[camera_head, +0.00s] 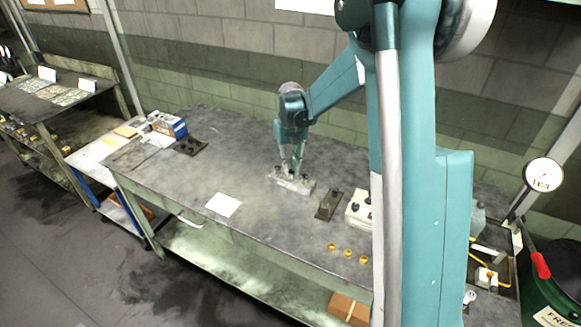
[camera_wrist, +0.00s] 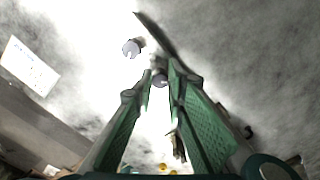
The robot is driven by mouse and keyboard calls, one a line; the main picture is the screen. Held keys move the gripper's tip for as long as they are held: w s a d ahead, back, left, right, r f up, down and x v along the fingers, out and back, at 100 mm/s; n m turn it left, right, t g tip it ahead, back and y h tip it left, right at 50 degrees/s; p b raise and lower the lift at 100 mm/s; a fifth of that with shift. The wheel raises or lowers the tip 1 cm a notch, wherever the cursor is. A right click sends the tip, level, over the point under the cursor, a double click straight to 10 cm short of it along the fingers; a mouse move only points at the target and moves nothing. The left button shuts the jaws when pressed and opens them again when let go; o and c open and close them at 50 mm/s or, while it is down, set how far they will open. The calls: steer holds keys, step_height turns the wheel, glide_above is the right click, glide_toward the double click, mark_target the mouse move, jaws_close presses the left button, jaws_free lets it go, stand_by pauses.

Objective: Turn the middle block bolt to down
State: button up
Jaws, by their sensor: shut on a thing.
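A pale metal block (camera_head: 306,187) lies on the bench, below my gripper (camera_head: 293,171) in the head view. In the wrist view, my gripper (camera_wrist: 160,76) has its two green fingers close together around a dark round bolt head (camera_wrist: 160,81). Another bolt (camera_wrist: 132,48), grey with a mark on its face, stands apart from the fingers at the upper left. The block is washed out by glare in the wrist view. The gripped bolt's turn angle is hidden, and any third bolt cannot be made out.
A dark block (camera_head: 328,205) and a white box with dark knobs (camera_head: 359,208) stand right of the pale block. Several brass pieces (camera_head: 348,253) lie near the front edge. A white sheet (camera_head: 223,204) lies at front left.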

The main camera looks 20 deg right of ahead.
steer(key=shift+d, duration=0.1)
steer(key=o, duration=0.6)
steer(key=shift+r, duration=0.15)
step_height(320, 180, up, 12)
steer(key=shift+f, duration=0.1)
stand_by(0.4)
steer(key=o, duration=0.3)
